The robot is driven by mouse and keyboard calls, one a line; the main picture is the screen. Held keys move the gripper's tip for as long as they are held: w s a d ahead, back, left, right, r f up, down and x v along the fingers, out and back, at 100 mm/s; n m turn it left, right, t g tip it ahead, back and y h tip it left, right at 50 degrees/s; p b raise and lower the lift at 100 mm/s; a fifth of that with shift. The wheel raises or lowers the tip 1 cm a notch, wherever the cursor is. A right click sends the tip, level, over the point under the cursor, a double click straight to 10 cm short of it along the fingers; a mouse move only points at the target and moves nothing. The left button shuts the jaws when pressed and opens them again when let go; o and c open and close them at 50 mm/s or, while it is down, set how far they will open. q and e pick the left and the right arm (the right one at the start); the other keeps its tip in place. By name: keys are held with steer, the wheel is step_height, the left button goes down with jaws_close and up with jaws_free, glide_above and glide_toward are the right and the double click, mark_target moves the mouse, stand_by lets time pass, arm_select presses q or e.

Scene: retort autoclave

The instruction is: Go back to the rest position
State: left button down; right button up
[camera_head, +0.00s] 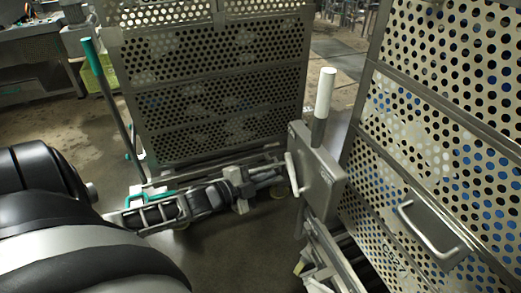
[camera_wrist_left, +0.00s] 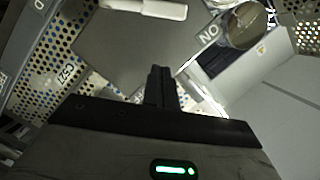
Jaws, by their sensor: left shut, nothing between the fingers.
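In the left wrist view, my left gripper (camera_wrist_left: 160,88) has its two dark fingers together, with nothing between them. A grey panel (camera_wrist_left: 125,50) lies beyond the fingertips, and a white handle (camera_wrist_left: 145,8) crosses the top edge. I cannot tell how far the fingers are from the panel. In the head view, black and grey links of my arm fill the lower left; I cannot make out the fingers there. My right gripper is in neither view.
Two perforated metal cages stand ahead, one in the middle (camera_head: 215,90) and one at the right (camera_head: 440,110). Between them is a grey box (camera_head: 318,175) with a white-handled lever (camera_head: 324,95). A teal-gripped bar (camera_head: 92,58) stands left. Some floor (camera_head: 45,130) shows at the left.

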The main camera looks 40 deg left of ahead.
arm_select(q)
steer(key=shift+v, duration=0.9)
